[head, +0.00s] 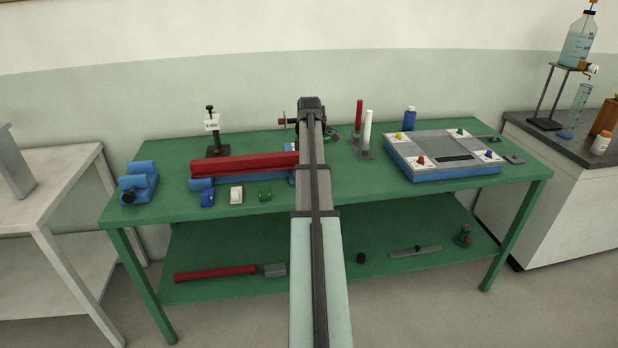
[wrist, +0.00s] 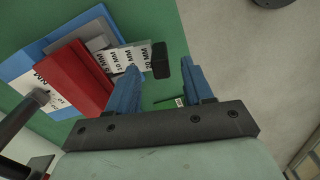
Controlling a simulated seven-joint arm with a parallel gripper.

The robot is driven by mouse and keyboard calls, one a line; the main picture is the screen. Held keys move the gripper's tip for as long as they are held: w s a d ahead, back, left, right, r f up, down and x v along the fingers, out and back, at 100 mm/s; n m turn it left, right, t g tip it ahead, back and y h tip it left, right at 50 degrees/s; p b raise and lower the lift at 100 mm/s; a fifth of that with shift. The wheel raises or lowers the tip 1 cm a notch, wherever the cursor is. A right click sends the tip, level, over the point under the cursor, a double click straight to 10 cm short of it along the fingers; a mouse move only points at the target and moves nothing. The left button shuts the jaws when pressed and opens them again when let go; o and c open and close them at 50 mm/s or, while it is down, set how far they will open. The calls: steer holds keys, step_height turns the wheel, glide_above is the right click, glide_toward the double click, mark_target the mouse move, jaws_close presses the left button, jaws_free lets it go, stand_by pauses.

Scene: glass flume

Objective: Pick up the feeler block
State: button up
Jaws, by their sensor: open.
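No single piece is clearly marked as the feeler block. In the wrist view, a cluster of pale plates (wrist: 128,56) with MM labels lies beside a red bar (wrist: 75,78) and a blue piece (wrist: 30,62), left of my gripper. A small black block (wrist: 160,62) sits at the right end of the labelled plates, beyond and between the blue fingertips. My gripper (wrist: 161,74) is open, with nothing held between the fingers. In the head view, my gripper is over the back of the green table, and my arm hides what lies beneath it.
The green table (head: 350,190) carries a long red bar (head: 240,163), small blue, white and green pieces in front of it, and a blue-sided panel (head: 440,172) on the right. Red and white upright rods (head: 366,130) stand close right of my gripper. A stand (head: 212,135) is left.

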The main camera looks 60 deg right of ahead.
steer(key=shift+f, duration=1.5)
steer(key=shift+c, duration=0.4)
jaws_close()
